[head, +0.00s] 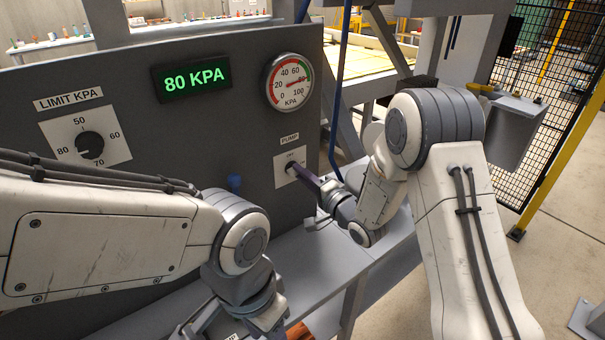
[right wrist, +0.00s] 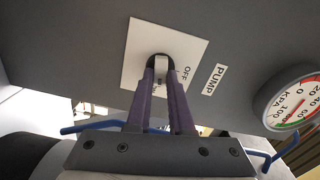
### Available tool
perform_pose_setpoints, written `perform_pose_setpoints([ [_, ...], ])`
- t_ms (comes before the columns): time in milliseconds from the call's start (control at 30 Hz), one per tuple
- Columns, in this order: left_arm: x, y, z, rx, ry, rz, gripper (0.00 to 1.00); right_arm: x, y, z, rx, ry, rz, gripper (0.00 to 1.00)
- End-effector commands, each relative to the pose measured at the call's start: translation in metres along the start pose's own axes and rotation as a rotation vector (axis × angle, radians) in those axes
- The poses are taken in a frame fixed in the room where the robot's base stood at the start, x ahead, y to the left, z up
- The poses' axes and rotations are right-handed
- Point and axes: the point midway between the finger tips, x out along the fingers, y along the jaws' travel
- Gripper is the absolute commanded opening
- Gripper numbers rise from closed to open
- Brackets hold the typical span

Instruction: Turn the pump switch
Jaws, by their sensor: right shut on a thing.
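The pump switch (head: 289,169) is a small dark knob on a white plate (head: 281,181), under a PUMP label, on the grey panel. In the right wrist view the switch (right wrist: 161,61) has a light bar across it and sits on its plate (right wrist: 133,55), with OFF lettering beside it. My right gripper (head: 297,170) is at the panel. Its two purple fingers (right wrist: 161,82) are shut on the switch's bar.
A green display (head: 192,78) reads 80 KPA. The round gauge (head: 287,82) points near 80. The limit dial (head: 88,146) is at the panel's left. A blue hose (head: 339,90) hangs right of the panel. A grey ledge (head: 310,252) runs below it.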

Motion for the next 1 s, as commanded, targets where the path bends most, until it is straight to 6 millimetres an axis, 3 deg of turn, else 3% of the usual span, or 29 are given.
perform_pose_setpoints([
  [367,-0.0029,0.0002,-0.0001,0.000,0.000,0.000,0.50,-0.0008,0.0014,-0.0037,0.171,0.010,0.002,0.00],
  [933,-0.0032,0.0002,-0.0002,0.000,0.000,0.000,0.50,-0.0009,0.0018,-0.0039,0.201,0.011,0.002,0.00],
  [967,-0.0032,0.0002,-0.0002,0.000,0.000,0.000,0.50,-0.0009,0.0018,-0.0038,0.200,0.011,0.002,0.28],
  [1000,-0.0031,0.0002,-0.0002,0.000,0.000,0.000,0.50,-0.0009,0.0018,-0.0037,0.200,0.011,0.002,0.43],
])
